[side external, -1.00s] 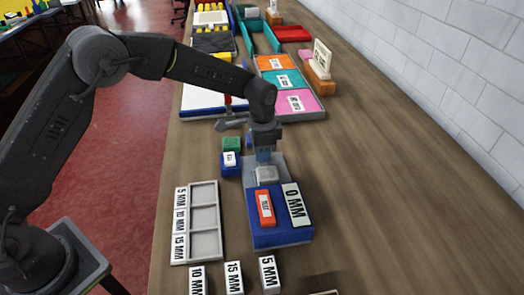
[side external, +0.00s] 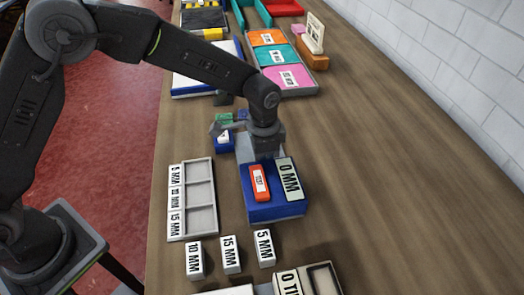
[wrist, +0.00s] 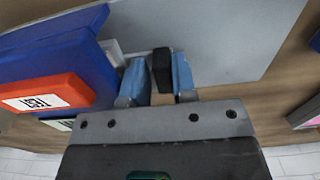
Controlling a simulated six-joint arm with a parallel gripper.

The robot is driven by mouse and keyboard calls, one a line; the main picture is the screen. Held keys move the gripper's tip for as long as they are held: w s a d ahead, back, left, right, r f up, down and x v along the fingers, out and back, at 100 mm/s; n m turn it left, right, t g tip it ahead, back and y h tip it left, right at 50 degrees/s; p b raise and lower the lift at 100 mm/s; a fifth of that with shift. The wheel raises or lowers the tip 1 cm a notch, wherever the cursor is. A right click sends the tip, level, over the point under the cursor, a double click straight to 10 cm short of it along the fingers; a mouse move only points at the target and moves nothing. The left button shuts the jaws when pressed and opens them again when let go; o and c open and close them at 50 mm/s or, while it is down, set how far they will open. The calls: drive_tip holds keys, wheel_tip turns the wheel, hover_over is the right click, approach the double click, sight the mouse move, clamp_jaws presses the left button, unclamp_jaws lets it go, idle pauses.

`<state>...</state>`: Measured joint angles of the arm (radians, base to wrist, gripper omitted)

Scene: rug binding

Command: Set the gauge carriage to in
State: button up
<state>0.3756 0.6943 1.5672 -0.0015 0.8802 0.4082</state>
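The gauge is a blue block (side external: 275,212) with a red TEST button (side external: 259,182) and a pale 0 MM plate (side external: 288,178) on top. A grey plate (wrist: 235,40) extends from it; part of it shows behind the block in the side view. My gripper (wrist: 161,80) is low over this plate. Its two blue fingers stand on either side of a black upright piece (wrist: 161,68), very close to it; I cannot tell whether they press on it. A light grey block (wrist: 113,52) sits beside the blue block. In the side view my wrist hides the fingertips and most of the plate.
A three-slot tray (side external: 202,198) labelled 5, 10 and 15 MM lies left of the gauge. Loose 10 MM (side external: 194,260), 15 MM (side external: 231,255) and 5 MM (side external: 264,248) blocks stand in front. Coloured trays (side external: 280,68) lie behind. The table at right is clear.

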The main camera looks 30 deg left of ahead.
drive_tip(key=o, duration=0.4)
drive_tip(key=shift+d, duration=0.15)
drive_tip(key=w+a, duration=0.7)
wheel_tip(320, 180, up, 14)
drive_tip(key=shift+s+a+r+n+t, duration=0.7)
drive_tip(key=shift+s+a+r, duration=0.85)
drive_tip(key=shift+s, duration=1.35)
drive_tip(key=shift+s+a+r+n+t, duration=0.45)
drive_tip(key=shift+s+a+r+n, duration=0.7)
drive_tip(key=shift+s+r, duration=1.2)
drive_tip(key=shift+s+a+r+n+t, duration=0.65)
drive_tip(key=shift+s+a+r, duration=0.65)
drive_tip(key=shift+s, duration=2.1)
drive_tip(key=shift+a+f, duration=0.1)
